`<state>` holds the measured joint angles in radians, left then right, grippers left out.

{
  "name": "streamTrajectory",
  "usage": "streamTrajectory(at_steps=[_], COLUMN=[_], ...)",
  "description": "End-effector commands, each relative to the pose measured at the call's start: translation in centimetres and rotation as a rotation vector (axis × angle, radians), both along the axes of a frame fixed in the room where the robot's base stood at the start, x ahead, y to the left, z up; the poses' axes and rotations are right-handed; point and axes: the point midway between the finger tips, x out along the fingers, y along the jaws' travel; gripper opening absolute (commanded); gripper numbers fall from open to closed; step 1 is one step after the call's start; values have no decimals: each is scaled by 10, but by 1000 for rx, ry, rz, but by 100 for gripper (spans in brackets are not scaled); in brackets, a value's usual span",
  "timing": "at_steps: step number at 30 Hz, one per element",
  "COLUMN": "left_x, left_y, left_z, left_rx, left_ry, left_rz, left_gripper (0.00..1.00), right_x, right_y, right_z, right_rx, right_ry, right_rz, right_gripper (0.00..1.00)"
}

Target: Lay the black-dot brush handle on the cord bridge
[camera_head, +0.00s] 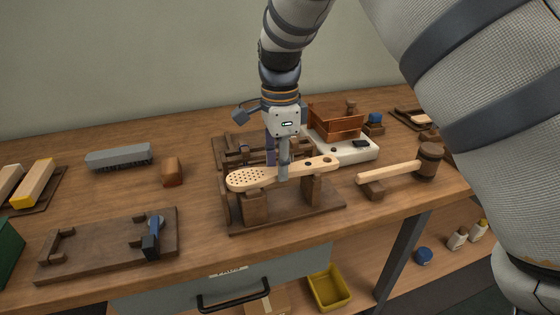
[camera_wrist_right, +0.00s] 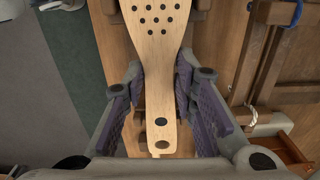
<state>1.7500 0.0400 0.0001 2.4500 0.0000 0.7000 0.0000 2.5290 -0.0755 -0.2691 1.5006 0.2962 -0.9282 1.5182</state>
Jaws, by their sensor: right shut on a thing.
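The black-dot brush handle (camera_head: 250,179) is pale wood with a paddle full of small dark holes and a dark dot on its grip. It also shows in the right wrist view (camera_wrist_right: 160,85), with the dot near the tail end. My right gripper (camera_head: 283,172) is shut on its narrow neck, with one finger on each side in the wrist view (camera_wrist_right: 161,72). The handle lies level across the wooden posts of a dark stand (camera_head: 290,213), apparently the cord bridge. I cannot tell whether it touches the posts. My left gripper is not in view.
A wooden mallet (camera_head: 395,171) rests to the right. A white device with a copper-coloured box (camera_head: 335,119) stands behind. A grey brush block (camera_head: 119,156), a brown block (camera_head: 172,172) and a board with a blue clamp (camera_head: 105,250) are left. Bare tabletop lies between them.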

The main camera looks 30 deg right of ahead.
Motion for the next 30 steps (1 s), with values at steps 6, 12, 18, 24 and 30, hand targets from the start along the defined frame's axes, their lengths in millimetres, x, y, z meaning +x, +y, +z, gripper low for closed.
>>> streamTrajectory(at_steps=[6,12,18,24,30], left_x=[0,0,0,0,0], left_y=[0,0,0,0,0], left_z=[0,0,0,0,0], left_rx=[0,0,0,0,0], left_ry=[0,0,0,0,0], left_rz=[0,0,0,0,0], left_gripper=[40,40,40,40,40], right_x=[0,0,0,0,0], right_y=[0,0,0,0,0], right_z=[-3,-5,-5,-5,-5], right_rx=[0,0,0,0,0], right_ry=[0,0,0,0,0], right_rz=[0,0,0,0,0], right_gripper=[0,46,49,66,66])
